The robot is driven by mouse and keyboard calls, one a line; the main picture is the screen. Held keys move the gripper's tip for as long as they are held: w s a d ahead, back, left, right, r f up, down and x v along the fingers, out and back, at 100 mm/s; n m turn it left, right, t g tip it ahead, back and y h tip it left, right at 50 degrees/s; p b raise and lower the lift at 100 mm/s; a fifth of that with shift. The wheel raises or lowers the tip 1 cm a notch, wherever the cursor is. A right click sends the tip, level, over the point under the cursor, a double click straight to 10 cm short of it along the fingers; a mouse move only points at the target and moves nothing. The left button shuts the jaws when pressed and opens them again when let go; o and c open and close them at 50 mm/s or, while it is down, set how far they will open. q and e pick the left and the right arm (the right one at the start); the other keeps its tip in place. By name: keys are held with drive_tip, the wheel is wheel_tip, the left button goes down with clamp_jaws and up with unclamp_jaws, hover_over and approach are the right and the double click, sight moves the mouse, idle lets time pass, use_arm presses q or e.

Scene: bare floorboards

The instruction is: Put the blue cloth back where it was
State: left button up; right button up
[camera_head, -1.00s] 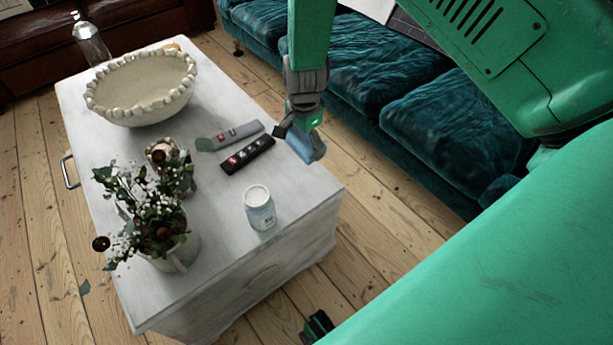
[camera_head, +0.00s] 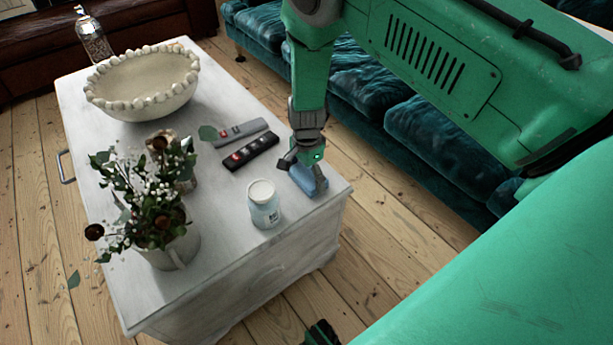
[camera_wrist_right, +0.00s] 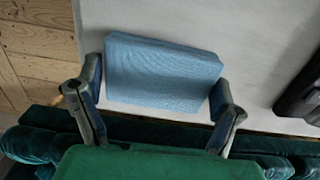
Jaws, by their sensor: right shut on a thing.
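The blue cloth (camera_head: 310,181) is a small folded block at the right edge of the white table (camera_head: 225,250). My right gripper (camera_head: 305,168) is shut on it from above. In the right wrist view the blue cloth (camera_wrist_right: 165,75) lies between the two fingers of my right gripper (camera_wrist_right: 157,92), over the white tabletop. The cloth is at or just above the tabletop; I cannot tell whether it touches.
A black remote (camera_head: 251,152) and a grey remote (camera_head: 240,133) lie left of the cloth. A white-lidded jar (camera_head: 264,206) stands in front. A flower pot (camera_head: 175,248) and a beaded bowl (camera_head: 145,88) stand farther left. A teal sofa (camera_head: 375,100) is behind.

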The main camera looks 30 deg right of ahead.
sight(307, 174)
drive_tip(key=o, duration=0.8)
drive_tip(key=shift+d+f, duration=0.1)
drive_tip(key=shift+d, duration=0.05)
drive_tip(key=shift+o, duration=0.2)
drive_tip(key=shift+d+f, duration=0.2)
drive_tip(key=shift+d, duration=0.3)
drive_tip(key=r, duration=0.2)
drive_tip(key=r+p, duration=0.1)
drive_tip(key=r, duration=0.1)
drive_tip(key=a+r+p, duration=0.1)
drive_tip(key=r, duration=0.2)
wheel_tip(307, 174, up, 5)
drive_tip(key=p, duration=0.2)
drive_tip(key=s+d+f+n+h, duration=0.1)
drive_tip(key=s+f+n, duration=0.35)
drive_tip(key=s, duration=0.45)
drive_tip(key=s+d+f+n+h, duration=0.1)
drive_tip(key=s+f+n, duration=0.35)
drive_tip(key=s, duration=0.35)
use_arm(q)
drive_tip(key=r, duration=0.3)
drive_tip(key=shift+d+r, duration=0.25)
drive_tip(key=shift+r, duration=0.15)
use_arm(e)
drive_tip(key=s+a+n+y, duration=0.2)
drive_tip(key=s+a+n, duration=0.3)
drive_tip(key=s, duration=0.8)
drive_tip(key=r+n, duration=0.1)
drive_tip(key=n, duration=0.2)
drive_tip(key=shift+n+t, duration=0.3)
